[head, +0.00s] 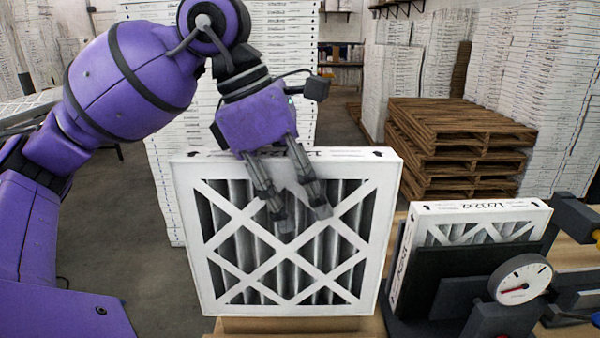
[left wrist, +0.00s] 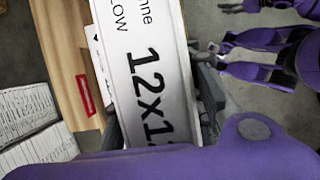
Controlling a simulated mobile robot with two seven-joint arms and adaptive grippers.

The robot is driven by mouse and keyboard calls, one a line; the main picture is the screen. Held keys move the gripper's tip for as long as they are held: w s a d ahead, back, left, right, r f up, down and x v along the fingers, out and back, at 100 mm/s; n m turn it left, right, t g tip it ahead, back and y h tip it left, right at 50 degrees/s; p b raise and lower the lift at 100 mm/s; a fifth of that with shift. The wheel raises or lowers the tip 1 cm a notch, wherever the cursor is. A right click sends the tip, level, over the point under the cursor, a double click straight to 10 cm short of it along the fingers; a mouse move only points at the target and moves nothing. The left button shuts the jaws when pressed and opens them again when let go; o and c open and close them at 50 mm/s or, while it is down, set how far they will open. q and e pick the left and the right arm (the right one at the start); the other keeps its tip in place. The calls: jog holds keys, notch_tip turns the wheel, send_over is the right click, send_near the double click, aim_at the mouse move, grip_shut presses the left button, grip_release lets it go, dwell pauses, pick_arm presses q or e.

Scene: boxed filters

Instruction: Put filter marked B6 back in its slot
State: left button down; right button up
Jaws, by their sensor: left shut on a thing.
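A large white-framed filter (head: 186,240) with a crossed lattice face and grey pleats stands upright in the head view. No B6 mark can be read on it. My left gripper (head: 298,212) is shut on its top edge, with fingers reaching down over the lattice face. In the left wrist view, the filter's white edge (left wrist: 150,60) with printed "12x1…" lies between the fingers. Its lower edge is near the wooden table (head: 300,328); I cannot tell whether they touch. My right gripper is not identifiable in either view.
A second, smaller-looking filter (head: 480,208) sits in a dark holder (head: 440,268) at the right, with a round gauge (head: 523,280) in front. Stacked wooden pallets (head: 450,150) and white stacks stand behind. The table shows a red mark (left wrist: 83,95) in the left wrist view.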

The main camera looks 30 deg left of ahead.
aim_at(299, 278)
pick_arm(q)
jog(key=shift+w+a, duration=0.15)
jog(key=shift+w, duration=0.05)
jog(key=shift+s+f, duration=0.1)
jog(key=shift+f, duration=0.55)
notch_tip(299, 278, down, 12)
jog(key=b, duration=0.4)
jog(key=shift+f+b, duration=0.5)
jog(key=shift+f, duration=0.65)
pick_arm(e)
jog(key=shift+s+d+f, duration=0.15)
jog(key=shift+d+f, duration=0.05)
jog(key=shift+f, duration=0.6)
jog(key=shift+s+d+f, duration=0.15)
jog(key=shift+s+f, duration=0.05)
jog(key=shift+f, duration=0.55)
jog(key=shift+s+d+f, duration=0.15)
jog(key=shift+d+f, duration=0.05)
jog(key=shift+f, duration=0.6)
pick_arm(q)
jog(key=shift+f+b, duration=0.35)
pick_arm(e)
jog(key=shift+s+f+g, duration=0.3)
jog(key=shift+s+f, duration=0.4)
jog(key=shift+s, duration=0.15)
